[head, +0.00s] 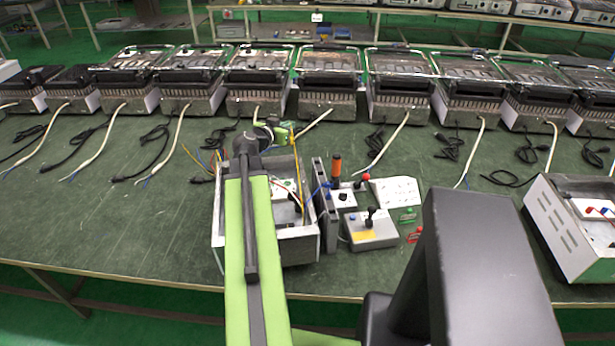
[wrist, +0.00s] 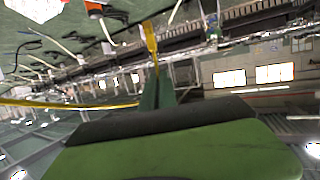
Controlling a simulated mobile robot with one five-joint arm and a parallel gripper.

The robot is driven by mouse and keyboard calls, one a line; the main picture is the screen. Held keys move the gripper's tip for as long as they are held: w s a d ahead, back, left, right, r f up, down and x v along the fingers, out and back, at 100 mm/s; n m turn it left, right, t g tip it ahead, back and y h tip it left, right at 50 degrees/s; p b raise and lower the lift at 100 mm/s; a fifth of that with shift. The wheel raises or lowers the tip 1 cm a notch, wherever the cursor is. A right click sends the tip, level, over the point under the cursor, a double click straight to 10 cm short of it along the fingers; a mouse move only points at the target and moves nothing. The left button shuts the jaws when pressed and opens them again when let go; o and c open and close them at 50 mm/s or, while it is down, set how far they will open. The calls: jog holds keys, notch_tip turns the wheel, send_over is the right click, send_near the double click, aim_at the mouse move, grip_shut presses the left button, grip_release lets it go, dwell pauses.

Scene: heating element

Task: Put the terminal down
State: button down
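My gripper (head: 283,133) is raised above the back of an open metal housing (head: 308,246), partly hidden by my green arm. In the wrist view, my gripper (wrist: 155,70) shows its dark green fingers together. A yellow strip (wrist: 150,42), seemingly the terminal on its yellow lead, is at their tip. A yellow wire (wrist: 60,104) runs left from there. In the head view, the yellow wire (head: 298,185) hangs from near the gripper down into the housing. The terminal's metal end is too small to make out.
Another housing (head: 570,230) is at right. The left front table is clear.

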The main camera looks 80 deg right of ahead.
jog(key=shift+w, duration=0.1)
jog(key=s+a+r+m+g+y+p, duration=0.15)
jog(key=s+m+g+y, duration=0.85)
jog(key=s, duration=1.3)
jog(key=shift+m+h, duration=0.3)
jog(key=shift+m, duration=0.4)
jog(key=w+f+b, duration=0.8)
jog(key=w+a+f+b, duration=0.1)
jog(key=w+f+b, duration=0.3)
jog(key=shift+a, duration=0.1)
jog(key=shift+r, duration=0.25)
jog(key=shift+f, duration=0.2)
jog(key=c, duration=1.7)
grip_release()
jog(key=shift+r, duration=0.1)
